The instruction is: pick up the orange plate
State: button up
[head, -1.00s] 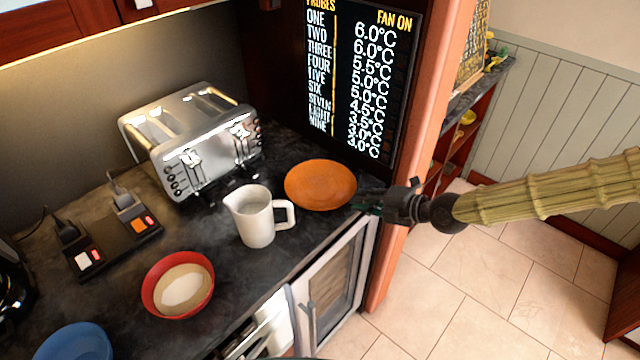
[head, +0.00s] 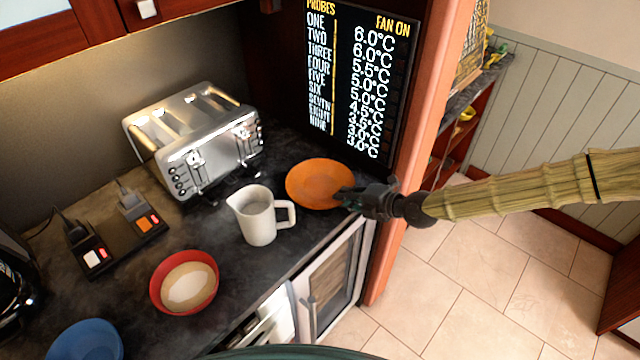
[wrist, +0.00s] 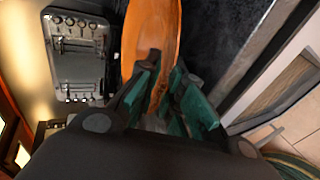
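The orange plate (head: 318,182) lies on the dark countertop, right of the white pitcher and below the black display board. It also shows in the wrist view (wrist: 150,35), running up from between the fingers. My gripper (head: 343,196) is at the plate's right front edge. In the wrist view my gripper (wrist: 172,92) has its green-padded fingers apart, with the plate's near rim between or just under them. I cannot tell whether either finger touches the plate.
The white pitcher (head: 258,217) stands close left of the plate. A silver toaster (head: 203,145) is behind it. A red bowl (head: 184,283) and a blue bowl (head: 86,341) sit at the front left. The display board (head: 360,75) and an orange-pink post (head: 412,150) bound the right side.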

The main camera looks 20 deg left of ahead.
grip_shut()
jog(key=shift+r, duration=0.2)
